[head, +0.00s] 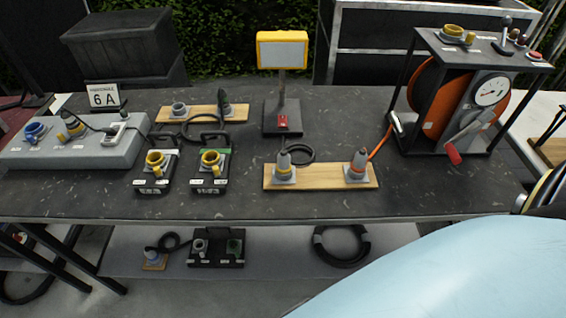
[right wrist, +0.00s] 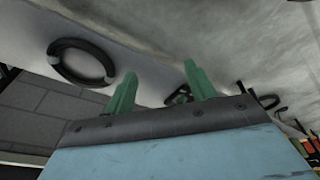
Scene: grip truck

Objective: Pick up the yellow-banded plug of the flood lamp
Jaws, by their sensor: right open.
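The flood lamp (head: 282,50) has a yellow frame and stands at the back middle of the dark table. A similar plug with an orange-red band (head: 358,166) stands at the board's right end, beside an orange cable. My right gripper (right wrist: 160,70) shows two green fingers, apart and empty, in the right wrist view, away from the plug. My left gripper is not in view.
A reel in a black frame (head: 470,95) stands at the right. A grey socket box (head: 70,150) and two black blocks with yellow sockets (head: 155,170) (head: 210,170) are at the left. A black cable coil (head: 341,246) lies below the table.

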